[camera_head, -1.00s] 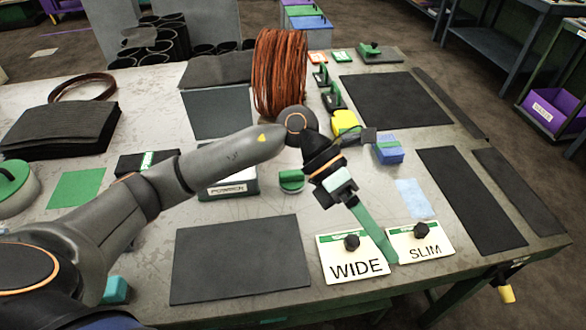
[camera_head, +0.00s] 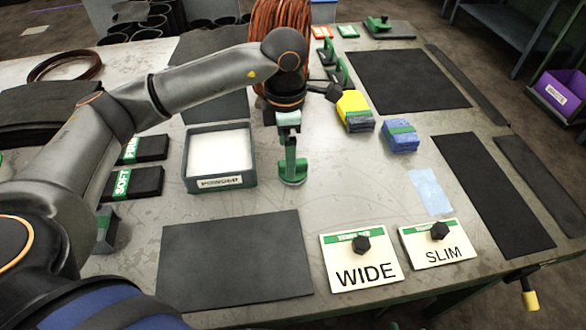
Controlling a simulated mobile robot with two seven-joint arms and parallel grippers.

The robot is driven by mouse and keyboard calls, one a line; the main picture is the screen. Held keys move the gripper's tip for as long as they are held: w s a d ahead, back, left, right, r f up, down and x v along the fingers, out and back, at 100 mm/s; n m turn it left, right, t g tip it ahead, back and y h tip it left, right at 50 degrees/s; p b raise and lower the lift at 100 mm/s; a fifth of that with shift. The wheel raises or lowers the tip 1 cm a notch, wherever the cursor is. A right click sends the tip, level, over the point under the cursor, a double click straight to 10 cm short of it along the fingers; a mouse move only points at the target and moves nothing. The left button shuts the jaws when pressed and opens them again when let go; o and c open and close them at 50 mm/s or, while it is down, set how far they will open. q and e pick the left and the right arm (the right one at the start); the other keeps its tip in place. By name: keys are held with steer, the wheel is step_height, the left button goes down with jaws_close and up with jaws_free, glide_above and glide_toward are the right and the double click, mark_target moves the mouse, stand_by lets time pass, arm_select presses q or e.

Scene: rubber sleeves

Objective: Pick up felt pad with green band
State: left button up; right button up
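A small blue pad with a green band (camera_head: 400,136) lies on the table, right of the yellow block; I take it as the felt pad. My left gripper (camera_head: 291,160) points down, left of that pad and apart from it. A narrow green piece extends below its pale teal part to a round green item (camera_head: 293,175) on the table. Whether the fingers are closed on that item is unclear. My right gripper is not in view.
A yellow block (camera_head: 354,110) stands between the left gripper and the blue pad. A white-filled powder tray (camera_head: 220,183) is left of the gripper. WIDE (camera_head: 360,257) and SLIM (camera_head: 437,244) template cards lie in front. Bare tabletop surrounds the gripper's front side.

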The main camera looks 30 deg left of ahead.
arm_select(q)
steer(key=f, duration=0.2)
steer(key=w+d+f, duration=0.1)
steer(key=f, duration=0.1)
steer(key=shift+f, duration=0.75)
steer(key=shift+c, duration=0.4)
steer(key=shift+r, duration=0.1)
steer(key=c, duration=1.1)
steer(key=shift+r, duration=0.1)
